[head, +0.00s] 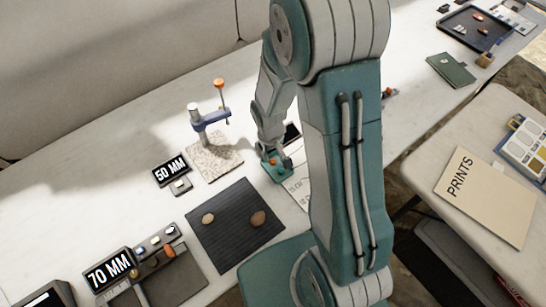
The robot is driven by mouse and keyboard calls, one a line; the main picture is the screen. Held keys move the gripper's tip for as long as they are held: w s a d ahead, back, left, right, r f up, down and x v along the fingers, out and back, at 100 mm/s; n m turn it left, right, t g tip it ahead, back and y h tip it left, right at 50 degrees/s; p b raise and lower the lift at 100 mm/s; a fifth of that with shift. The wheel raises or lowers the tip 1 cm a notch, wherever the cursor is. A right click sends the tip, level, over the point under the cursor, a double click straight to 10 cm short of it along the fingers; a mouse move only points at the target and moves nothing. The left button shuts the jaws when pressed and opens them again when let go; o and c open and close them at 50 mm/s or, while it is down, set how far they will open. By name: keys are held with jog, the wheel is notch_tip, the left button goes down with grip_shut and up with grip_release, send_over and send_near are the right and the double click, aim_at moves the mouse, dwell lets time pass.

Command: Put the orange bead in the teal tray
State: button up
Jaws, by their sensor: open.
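A small teal piece, which looks like the teal tray (279,175), lies on the white table right of the pale stone slab. A small orange spot, which looks like the orange bead (271,161), shows at it; I cannot tell whether it rests inside or is between my fingers. My gripper (274,154) is open and points down right at the teal piece, small and partly overlapping it. My arm hides the table to the right of it.
A clamp stand (208,118) with an orange knob stands on the slab (216,161), close left of my gripper. Size signs (170,171) and a grey sorting board (180,279) lie left. A prints folder (487,196) lies right.

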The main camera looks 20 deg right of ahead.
notch_tip(320, 180, up, 8)
jog(key=r, duration=0.1)
notch_tip(320, 180, up, 11)
jog(key=m+t, duration=0.1)
jog(key=t, duration=0.2)
send_over(271, 161)
jog(key=s, duration=0.4)
jog(key=s+r+m+t, duration=0.1)
jog(key=s+r+t, duration=0.1)
jog(key=s+r, duration=0.7)
jog(key=shift+s+d+r+t+y, duration=0.2)
jog(key=shift+s+d+t+y, duration=0.1)
jog(key=shift+s, duration=0.3)
